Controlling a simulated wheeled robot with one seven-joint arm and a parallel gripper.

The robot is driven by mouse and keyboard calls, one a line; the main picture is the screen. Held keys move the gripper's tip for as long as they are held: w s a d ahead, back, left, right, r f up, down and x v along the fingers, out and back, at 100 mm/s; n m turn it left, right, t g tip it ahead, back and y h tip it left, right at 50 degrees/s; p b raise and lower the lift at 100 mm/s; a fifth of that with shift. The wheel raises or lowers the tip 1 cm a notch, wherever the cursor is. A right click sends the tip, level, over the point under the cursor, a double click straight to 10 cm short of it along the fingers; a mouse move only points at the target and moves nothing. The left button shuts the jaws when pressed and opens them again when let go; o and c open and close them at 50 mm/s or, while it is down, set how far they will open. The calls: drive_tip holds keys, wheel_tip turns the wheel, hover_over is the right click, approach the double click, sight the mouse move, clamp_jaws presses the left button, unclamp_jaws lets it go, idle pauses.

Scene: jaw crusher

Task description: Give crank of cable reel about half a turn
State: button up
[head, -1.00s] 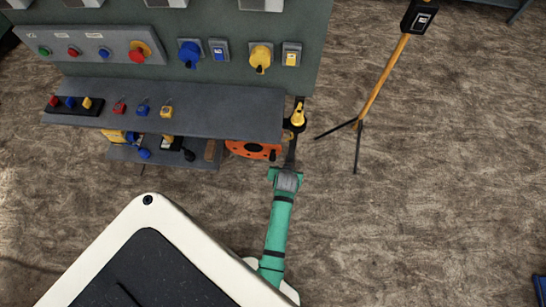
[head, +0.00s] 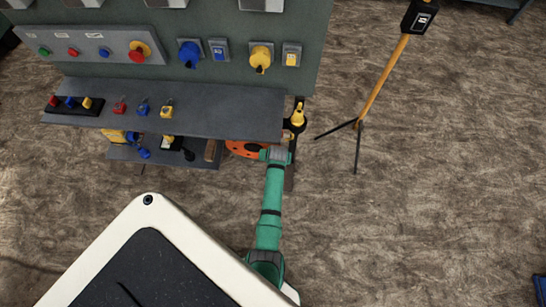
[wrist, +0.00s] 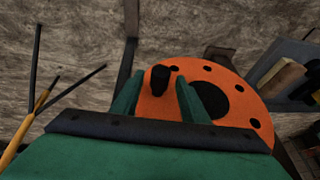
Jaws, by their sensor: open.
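The cable reel (wrist: 225,75) is an orange disc with dark holes and a large dark centre. In the head view the reel (head: 240,148) shows only partly, below the right end of the shelf, with my arm covering its right side. The crank's black knob (wrist: 160,76) stands near the reel's rim in the wrist view. My gripper (wrist: 152,88) is open, with one green finger on each side of the knob. I cannot tell whether the fingers touch it.
The grey shelf (head: 215,112) hangs above the reel, with a lower shelf (head: 190,160) to its left. A dark post (head: 290,175) stands right beside my wrist. A yellow tripod stand (head: 380,85) is to the right.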

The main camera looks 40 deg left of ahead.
drive_tip(key=shift+a+f, duration=0.1)
drive_tip(key=shift+f, duration=0.2)
drive_tip(key=shift+c, duration=0.3)
clamp_jaws()
drive_tip(key=shift+w+f, duration=0.15)
